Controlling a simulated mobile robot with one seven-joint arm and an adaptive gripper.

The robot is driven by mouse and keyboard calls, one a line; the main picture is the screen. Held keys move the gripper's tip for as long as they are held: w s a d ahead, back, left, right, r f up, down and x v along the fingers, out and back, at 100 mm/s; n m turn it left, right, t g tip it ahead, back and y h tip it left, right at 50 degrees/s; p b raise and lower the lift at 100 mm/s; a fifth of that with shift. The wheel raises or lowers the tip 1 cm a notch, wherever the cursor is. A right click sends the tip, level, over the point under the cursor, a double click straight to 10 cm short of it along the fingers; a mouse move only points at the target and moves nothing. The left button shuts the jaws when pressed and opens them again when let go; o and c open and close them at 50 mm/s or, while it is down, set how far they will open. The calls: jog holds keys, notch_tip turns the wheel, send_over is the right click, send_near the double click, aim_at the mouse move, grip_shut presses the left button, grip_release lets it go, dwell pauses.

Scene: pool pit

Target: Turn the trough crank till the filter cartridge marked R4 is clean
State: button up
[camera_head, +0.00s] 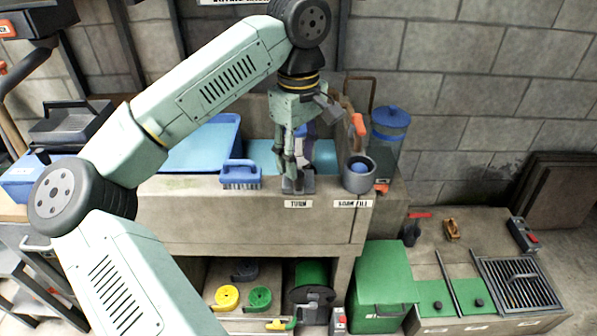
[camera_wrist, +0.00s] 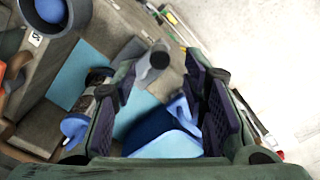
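My gripper (camera_head: 293,168) hangs upright over the front edge of the trough (camera_head: 250,215), above the TURN label (camera_head: 298,204). In the wrist view its two dark-padded fingers (camera_wrist: 164,82) stand apart. A grey crank knob (camera_wrist: 154,62) shows between and just past the fingertips; whether they touch it is unclear. A cylinder with blue end caps, apparently the filter cartridge (camera_wrist: 94,84), lies over the blue water beside the left finger. In the head view my gripper mostly hides it. No R4 mark is readable, and its cleanliness is hard to judge.
A blue brush (camera_head: 240,175) sits on the trough edge at left. A grey cup with a blue ball (camera_head: 358,174) stands close at right, before a blue-lidded container (camera_head: 389,125). A green bin (camera_head: 383,285) stands below right. Coiled straps (camera_head: 227,297) lie on the shelf beneath.

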aim_at(299, 172)
jog(key=shift+f, duration=2.4)
grip_shut()
